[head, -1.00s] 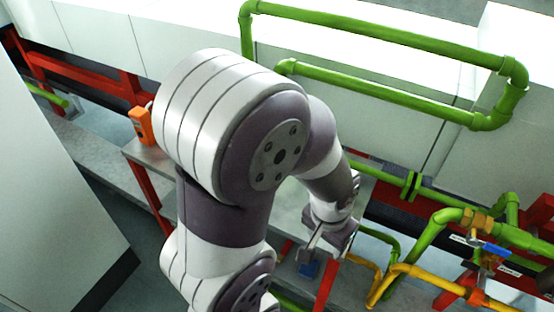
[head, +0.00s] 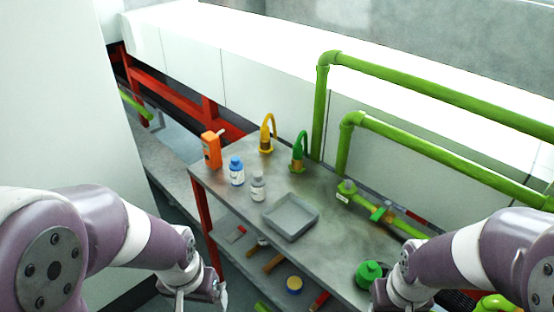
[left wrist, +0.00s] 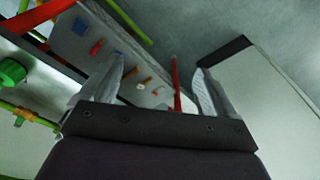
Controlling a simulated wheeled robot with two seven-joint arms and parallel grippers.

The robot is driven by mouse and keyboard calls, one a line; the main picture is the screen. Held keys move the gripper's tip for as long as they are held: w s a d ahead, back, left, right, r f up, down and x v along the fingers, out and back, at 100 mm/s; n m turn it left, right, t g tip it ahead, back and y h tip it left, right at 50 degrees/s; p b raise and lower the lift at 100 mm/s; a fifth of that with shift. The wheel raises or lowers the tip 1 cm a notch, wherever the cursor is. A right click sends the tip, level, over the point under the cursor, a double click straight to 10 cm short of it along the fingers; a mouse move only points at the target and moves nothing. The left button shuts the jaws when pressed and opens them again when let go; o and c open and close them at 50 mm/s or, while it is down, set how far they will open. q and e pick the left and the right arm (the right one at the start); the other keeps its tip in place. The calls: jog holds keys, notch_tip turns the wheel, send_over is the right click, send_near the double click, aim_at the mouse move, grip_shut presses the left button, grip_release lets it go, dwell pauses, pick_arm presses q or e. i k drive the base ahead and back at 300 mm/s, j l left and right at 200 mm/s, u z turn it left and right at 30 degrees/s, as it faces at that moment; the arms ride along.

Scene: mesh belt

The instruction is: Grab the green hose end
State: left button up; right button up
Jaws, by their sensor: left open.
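The green hose end (head: 299,152) is a curved green spout with a brass-coloured fitting, standing upright at the back of the metal table (head: 340,262). A similar yellow hose end (head: 267,134) stands to its left. My left gripper (head: 202,298) is low at the front left, off the table edge and well away from the green hose end. In the left wrist view its two fingers (left wrist: 153,88) are apart with nothing between them. My right gripper (head: 405,292) is at the lower right, partly cut off, so its jaws are unclear.
The table holds an orange bottle (head: 211,150), a blue bottle (head: 236,171), a grey bottle (head: 258,187), a shallow grey tray (head: 291,232) and a green container (head: 368,272). Green pipes (head: 440,155) run behind and to the right. Tools lie on a lower shelf.

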aim_at(297, 158)
jog(key=i+j+z, duration=0.45)
jog(key=j, duration=0.25)
jog(key=i+j+z, duration=0.5)
jog(key=j, duration=0.4)
